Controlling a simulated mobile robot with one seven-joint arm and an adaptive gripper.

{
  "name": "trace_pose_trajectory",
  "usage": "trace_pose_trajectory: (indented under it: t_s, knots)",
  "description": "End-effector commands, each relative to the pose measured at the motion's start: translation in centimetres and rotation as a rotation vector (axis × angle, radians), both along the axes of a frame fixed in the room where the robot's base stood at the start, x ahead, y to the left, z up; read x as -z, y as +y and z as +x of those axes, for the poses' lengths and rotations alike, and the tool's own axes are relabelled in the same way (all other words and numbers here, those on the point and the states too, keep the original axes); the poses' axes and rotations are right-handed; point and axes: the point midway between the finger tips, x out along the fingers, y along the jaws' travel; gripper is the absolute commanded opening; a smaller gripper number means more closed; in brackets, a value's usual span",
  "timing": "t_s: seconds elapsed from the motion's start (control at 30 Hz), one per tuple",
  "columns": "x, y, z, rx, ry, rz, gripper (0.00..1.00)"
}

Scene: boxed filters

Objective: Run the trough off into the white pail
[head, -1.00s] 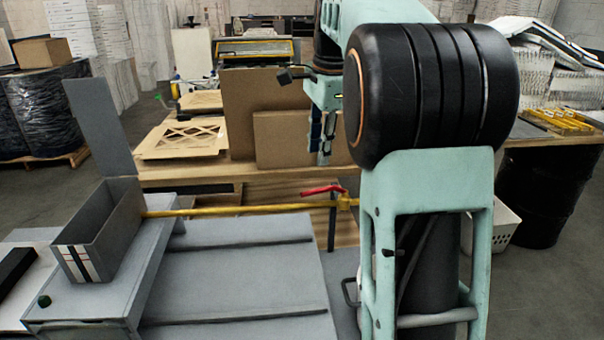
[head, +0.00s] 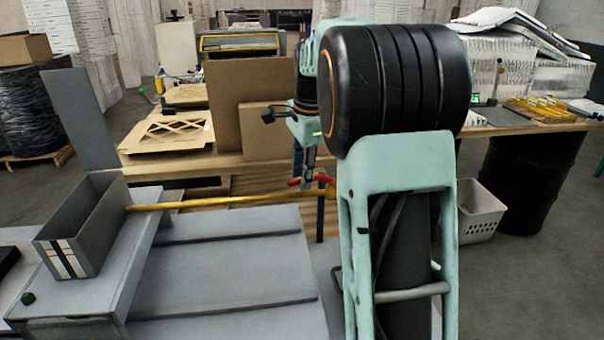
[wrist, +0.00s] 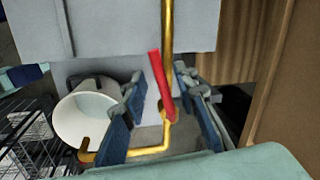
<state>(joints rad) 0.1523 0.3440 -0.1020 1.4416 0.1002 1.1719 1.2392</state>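The grey trough (head: 95,232) stands on a grey bench at left in the head view. A yellow pipe (head: 225,201) runs from it to a valve with a red lever (head: 295,182). In the wrist view the lever (wrist: 160,82) lies slightly askew to the pipe (wrist: 167,35). My gripper (wrist: 158,92) is open, its blue fingers on either side of the lever; contact cannot be told. The white pail (wrist: 75,120) stands at left below, looking empty. The pipe's bent spout (wrist: 85,152) shows at its rim. In the head view my gripper (head: 310,165) is just above the lever.
A wooden table (head: 160,170) with cardboard panels (head: 250,100) stands behind the pipe. A brown panel (wrist: 285,90) is close at right in the wrist view. A wire rack (wrist: 30,135) stands left of the pail. A white perforated basket (head: 482,212) sits on the floor at right.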

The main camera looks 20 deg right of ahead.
Motion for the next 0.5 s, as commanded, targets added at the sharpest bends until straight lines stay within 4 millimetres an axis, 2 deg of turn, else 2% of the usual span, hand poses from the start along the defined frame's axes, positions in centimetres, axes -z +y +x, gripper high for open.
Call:
trace_pose_trajectory:
  t_s: [0.07, 0.3, 0.5]
  knots:
    - [-0.02, 0.00, 0.00, 0.000, 0.000, 0.000, 0.27]
    - [-0.04, 0.00, 0.00, 0.000, 0.000, 0.000, 0.01]
    - [-0.06, 0.00, 0.00, 0.000, -0.001, 0.000, 0.00]
